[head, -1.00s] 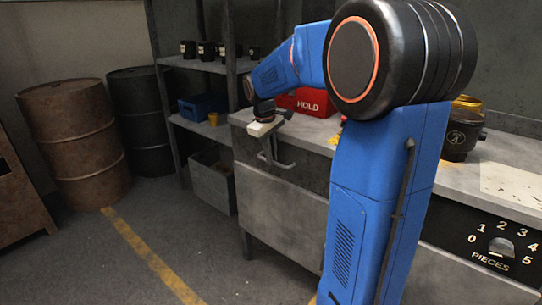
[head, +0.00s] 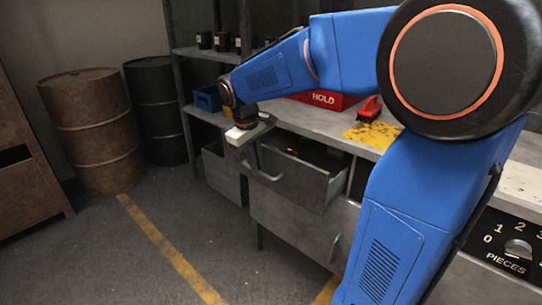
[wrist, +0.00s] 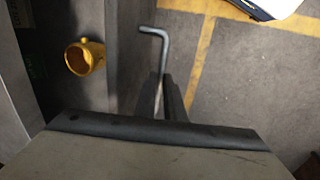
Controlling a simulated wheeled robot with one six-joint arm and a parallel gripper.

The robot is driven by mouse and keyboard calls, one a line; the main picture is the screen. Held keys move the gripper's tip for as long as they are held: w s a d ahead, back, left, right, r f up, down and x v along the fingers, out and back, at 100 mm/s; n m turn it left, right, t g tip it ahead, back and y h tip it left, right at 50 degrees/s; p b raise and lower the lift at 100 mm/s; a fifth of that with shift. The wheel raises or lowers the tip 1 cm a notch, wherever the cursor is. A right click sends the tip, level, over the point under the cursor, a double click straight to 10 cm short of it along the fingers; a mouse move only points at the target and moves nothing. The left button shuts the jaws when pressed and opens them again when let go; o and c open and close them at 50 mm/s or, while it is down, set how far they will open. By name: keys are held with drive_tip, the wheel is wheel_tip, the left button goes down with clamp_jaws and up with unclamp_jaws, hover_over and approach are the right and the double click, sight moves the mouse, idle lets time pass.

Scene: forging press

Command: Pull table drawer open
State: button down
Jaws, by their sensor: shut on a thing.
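The table drawer (head: 300,183) stands pulled out from the grey table, its inside showing from above. Its bent metal handle (head: 268,176) sticks out from the front. In the wrist view the handle (wrist: 157,33) runs up from between my fingers and bends left. My gripper (head: 254,158) is shut on the handle, near its left end in the head view. In the wrist view my gripper (wrist: 171,98) shows its two dark fingers close together. The exact contact is partly hidden. A yellow ring-like thing (wrist: 85,57) lies inside the drawer.
A red HOLD box (head: 325,98) and a red-handled tool (head: 370,108) are on the tabletop. A shelf with a blue crate (head: 207,98) stands behind, left. Barrels (head: 95,130) stand further left. The floor before the drawer is clear.

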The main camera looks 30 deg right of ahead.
drive_tip(key=s+a, duration=0.4)
drive_tip(key=a, duration=0.8)
drive_tip(key=shift+s, duration=0.1)
drive_tip(key=c, duration=1.8)
unclamp_jaws()
drive_tip(key=shift+c, duration=0.2)
drive_tip(key=shift+r, duration=0.1)
wheel_tip(320, 180, up, 17)
drive_tip(key=s+a, duration=0.1)
drive_tip(key=a, duration=0.2)
